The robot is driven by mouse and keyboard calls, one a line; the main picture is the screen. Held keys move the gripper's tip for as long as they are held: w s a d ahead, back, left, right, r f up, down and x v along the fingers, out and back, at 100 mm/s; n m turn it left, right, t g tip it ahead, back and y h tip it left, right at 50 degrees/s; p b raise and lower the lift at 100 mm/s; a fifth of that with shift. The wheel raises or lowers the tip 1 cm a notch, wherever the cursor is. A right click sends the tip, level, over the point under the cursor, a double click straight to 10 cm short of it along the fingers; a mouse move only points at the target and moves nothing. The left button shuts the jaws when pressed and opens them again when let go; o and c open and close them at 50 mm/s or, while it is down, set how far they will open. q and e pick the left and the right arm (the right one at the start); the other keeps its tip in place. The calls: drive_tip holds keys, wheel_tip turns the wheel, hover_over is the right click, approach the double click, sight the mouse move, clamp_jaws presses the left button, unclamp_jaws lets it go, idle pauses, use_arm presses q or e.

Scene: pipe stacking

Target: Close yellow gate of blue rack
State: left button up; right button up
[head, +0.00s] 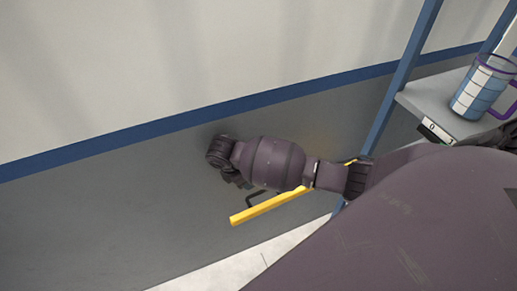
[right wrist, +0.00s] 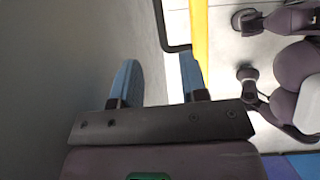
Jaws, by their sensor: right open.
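The yellow gate (head: 250,213) shows in the head view as a bar sticking out toward the lower left from the blue rack (head: 398,80), swung away from it. A thin black handle (head: 254,201) is on the bar. My right arm lies over the bar and hides part of it. In the right wrist view my right gripper (right wrist: 160,80) is open and empty, with two blue fingers apart. The yellow bar (right wrist: 199,35) runs just beyond the right finger. The black handle (right wrist: 163,35) is ahead of the gap between the fingers. My left gripper is not in view.
A grey shelf (head: 412,97) on the right holds a mug (head: 484,86) with a purple handle. A pale wall (head: 180,70) with a blue stripe stands behind. The grey surface at the left (head: 90,220) is clear.

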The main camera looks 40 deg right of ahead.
sight(258, 192)
drive_tip(key=b+x, duration=0.3)
drive_tip(key=x, duration=0.7)
drive_tip(key=shift+s, duration=0.1)
drive_tip(key=shift+d+f, duration=0.25)
drive_tip(key=shift+f, duration=0.05)
clamp_jaws()
